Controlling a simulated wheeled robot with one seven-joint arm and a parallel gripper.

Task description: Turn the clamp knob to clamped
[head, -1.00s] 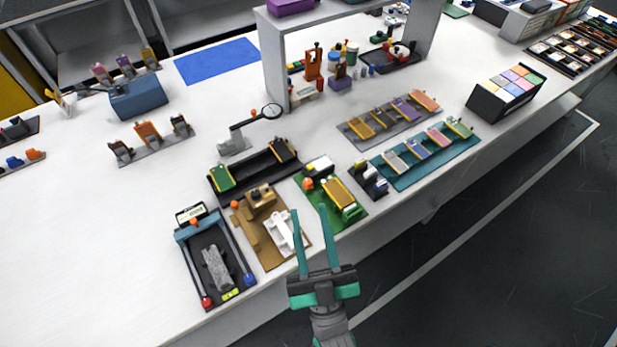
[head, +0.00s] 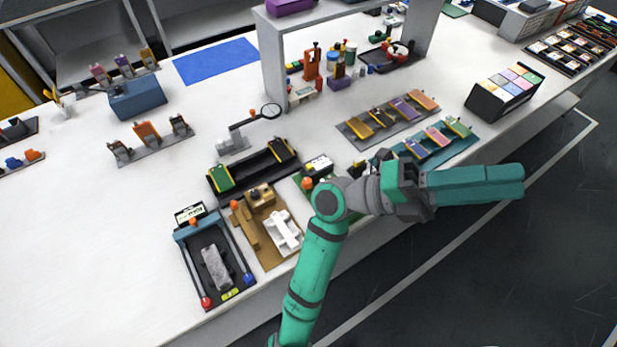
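Several fixtures with knobs stand near the table's front edge; I cannot tell which knob is the clamp knob. The dark tray fixture (head: 233,243) has an orange knob (head: 193,222) at its back, a red knob (head: 206,302) and a blue knob (head: 249,279) at its front corners. The tan fixture (head: 250,236) has a small orange knob (head: 234,204) and holds a white part (head: 284,232). The green fixture has an orange knob (head: 307,183) and is mostly hidden behind my arm. My gripper (head: 520,184) points right, past the table's front edge; its fingers overlap in this view.
A black rail fixture (head: 243,180) lies behind the tan one. A teal board (head: 462,150) and a grey board (head: 352,137) hold several cells to the right. A black box (head: 488,104) stands near the front edge.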

